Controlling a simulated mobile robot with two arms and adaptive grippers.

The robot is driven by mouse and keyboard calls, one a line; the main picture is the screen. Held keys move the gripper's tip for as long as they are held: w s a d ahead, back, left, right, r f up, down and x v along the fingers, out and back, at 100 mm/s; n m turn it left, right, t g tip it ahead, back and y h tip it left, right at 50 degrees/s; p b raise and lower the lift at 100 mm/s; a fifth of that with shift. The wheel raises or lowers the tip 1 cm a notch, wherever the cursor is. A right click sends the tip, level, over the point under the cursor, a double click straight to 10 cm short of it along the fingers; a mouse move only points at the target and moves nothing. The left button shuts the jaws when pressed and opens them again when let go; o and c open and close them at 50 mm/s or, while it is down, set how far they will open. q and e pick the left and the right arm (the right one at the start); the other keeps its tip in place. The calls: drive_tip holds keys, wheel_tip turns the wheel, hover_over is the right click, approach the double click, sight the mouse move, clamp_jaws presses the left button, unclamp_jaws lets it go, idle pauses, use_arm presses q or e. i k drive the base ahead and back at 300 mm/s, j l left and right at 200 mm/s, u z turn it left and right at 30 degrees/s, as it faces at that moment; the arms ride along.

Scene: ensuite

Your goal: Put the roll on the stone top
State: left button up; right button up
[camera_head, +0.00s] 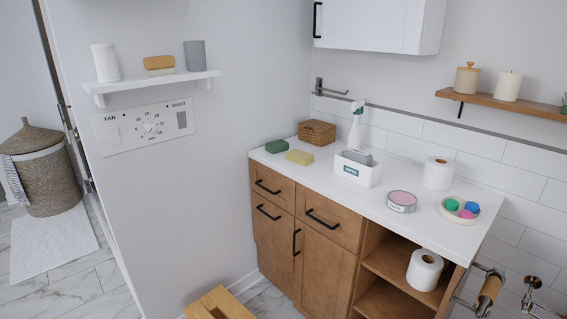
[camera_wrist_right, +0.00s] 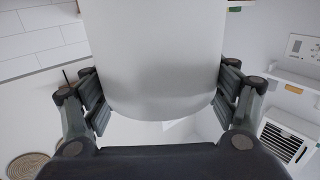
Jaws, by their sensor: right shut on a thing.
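The stone top (camera_head: 327,178) is the white counter surface over the wooden cabinet. In the right wrist view, my right gripper (camera_wrist_right: 158,105) is shut on a smooth white rounded roll (camera_wrist_right: 155,60). The roll fills the space between the fingers, and its upper part runs out of the picture. Neither gripper shows in the head view. A white paper roll (camera_head: 438,173) stands upright at the back right of the stone top.
The front left stretch is clear. A wall shelf (camera_head: 520,104) hangs above.

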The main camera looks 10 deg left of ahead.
sight(332, 158)
drive_tip(key=i+j+u, duration=0.9)
drive_tip(key=i, duration=0.25)
